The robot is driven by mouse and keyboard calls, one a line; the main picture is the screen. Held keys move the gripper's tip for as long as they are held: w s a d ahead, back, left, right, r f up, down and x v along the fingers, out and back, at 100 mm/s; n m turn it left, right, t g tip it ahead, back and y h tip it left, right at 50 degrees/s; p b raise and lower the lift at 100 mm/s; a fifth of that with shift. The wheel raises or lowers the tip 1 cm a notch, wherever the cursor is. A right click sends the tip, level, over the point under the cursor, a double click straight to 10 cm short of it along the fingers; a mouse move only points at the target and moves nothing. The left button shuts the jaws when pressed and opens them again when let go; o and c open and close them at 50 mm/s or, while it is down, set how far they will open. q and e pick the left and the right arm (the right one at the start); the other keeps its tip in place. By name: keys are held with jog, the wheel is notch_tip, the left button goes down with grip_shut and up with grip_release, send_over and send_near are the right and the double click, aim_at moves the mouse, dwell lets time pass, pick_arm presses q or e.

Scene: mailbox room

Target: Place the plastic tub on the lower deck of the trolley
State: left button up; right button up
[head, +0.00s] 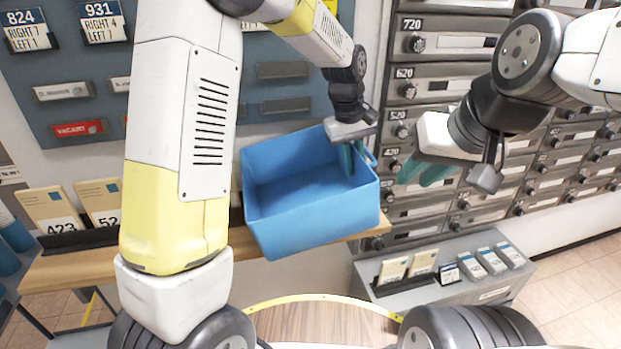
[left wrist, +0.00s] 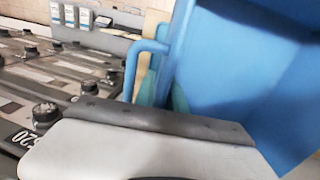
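The plastic tub (head: 310,226) is blue, open-topped and empty. It hangs tilted in the middle of the head view, in front of a wooden ledge. My left gripper (head: 352,160) is at its right wall, with one teal finger showing inside the tub. In the left wrist view the fingers (left wrist: 163,95) are at the tub's wall (left wrist: 182,45), beside a blue side handle (left wrist: 137,62). My right gripper (head: 425,172) is to the right of the tub, apart from it; its finger gap is unclear. I cannot make out the trolley for certain.
The wooden ledge (head: 62,268) carries numbered cards at left. A low grey unit (head: 448,283) at right holds cards and small boxes. Dark mailboxes (head: 440,90) line the wall behind my right arm. Tiled floor (head: 570,285) is open at far right.

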pick_arm(q)
jog(key=shift+d+f, duration=0.1)
jog(key=shift+f, duration=0.6)
grip_shut()
jog(key=shift+w+r, duration=0.1)
dwell(0.8)
